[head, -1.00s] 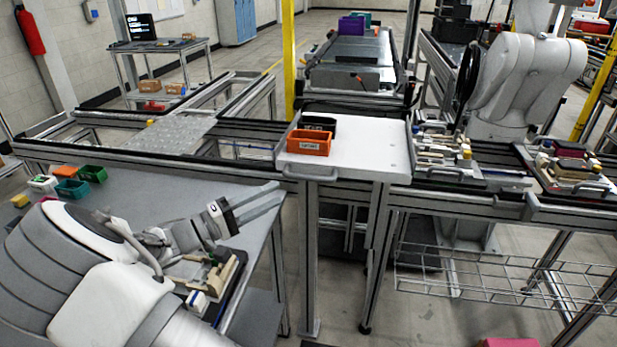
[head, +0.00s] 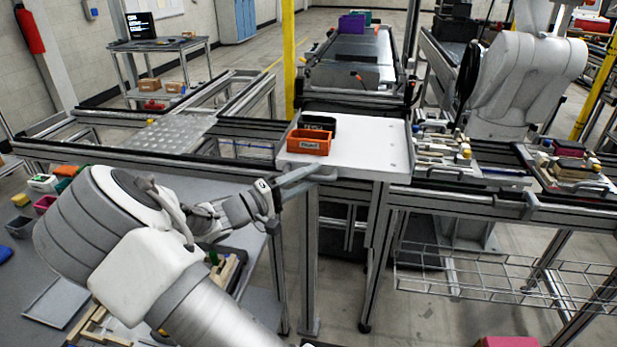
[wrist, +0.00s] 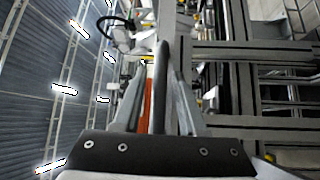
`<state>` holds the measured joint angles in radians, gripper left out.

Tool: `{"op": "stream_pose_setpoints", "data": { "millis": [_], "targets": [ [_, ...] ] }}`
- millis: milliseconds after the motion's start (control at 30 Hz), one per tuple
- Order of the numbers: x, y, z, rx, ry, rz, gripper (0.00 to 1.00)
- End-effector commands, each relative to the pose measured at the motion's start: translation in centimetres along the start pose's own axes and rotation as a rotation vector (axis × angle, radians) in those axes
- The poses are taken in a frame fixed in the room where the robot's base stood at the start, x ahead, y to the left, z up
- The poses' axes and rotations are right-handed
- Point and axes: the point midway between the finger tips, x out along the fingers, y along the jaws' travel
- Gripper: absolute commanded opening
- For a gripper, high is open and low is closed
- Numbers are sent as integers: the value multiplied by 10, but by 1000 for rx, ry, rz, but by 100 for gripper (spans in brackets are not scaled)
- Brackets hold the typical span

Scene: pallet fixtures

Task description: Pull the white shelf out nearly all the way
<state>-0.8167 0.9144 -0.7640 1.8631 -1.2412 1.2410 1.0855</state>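The white shelf (head: 368,152) is a flat tray on the metal frame, with a grey handle along its front left edge. My gripper (head: 318,175) is at that handle, level with the shelf front. Its two fingers look spread, with a gap between them. In the wrist view, my gripper (wrist: 160,75) shows a finger on each side of a dark bar, probably the handle. I cannot tell whether the fingers touch it. The fingertips hide part of the handle in the head view.
An orange bin (head: 309,142) and a black bin (head: 318,123) stand on the shelf's left side. Grey trays with parts (head: 445,165) lie on the frame to the right. A grey table (head: 150,180) with small bins is at left. Floor in front of the shelf is open.

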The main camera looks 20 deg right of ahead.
Motion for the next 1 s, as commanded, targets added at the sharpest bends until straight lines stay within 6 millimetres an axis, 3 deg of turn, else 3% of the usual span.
{"op": "stream_pose_setpoints", "data": {
  "millis": [33,200,1000],
  "targets": [
    [0,0,0,0,0,0,30],
    [0,0,0,0,0,0,0],
    [-1,0,0,0,1,0,0]
  ]
}}
